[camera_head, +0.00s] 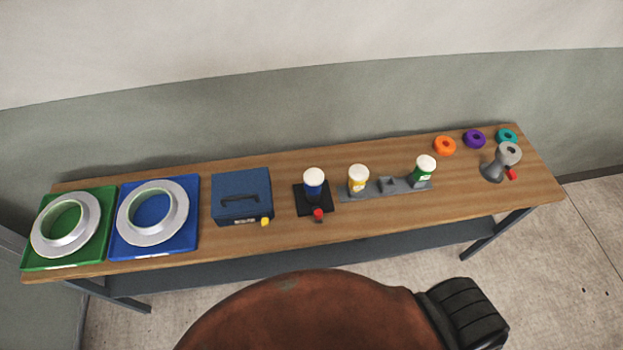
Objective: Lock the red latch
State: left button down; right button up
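A small red part (319,213) sits at the front edge of a black square base (301,206), which holds a blue bottle with a white cap (314,186). A second small red part (511,174) is on the grey stand (491,172) at the right end of the table. I cannot tell which of the two is the red latch, nor whether either is locked. Neither of my grippers is in view.
The wooden table (370,223) also bears green (100,246) and blue (182,246) trays with white rings, a blue box (240,190) with a yellow part (266,222), yellow (358,182) and green (424,172) bottles on a grey rack, and several coloured rings (445,146). Its front strip is bare.

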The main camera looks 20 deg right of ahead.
aim_at(317, 212)
jog(key=z, duration=1.5)
jog(key=k, duration=0.55)
jog(key=u, duration=1.5)
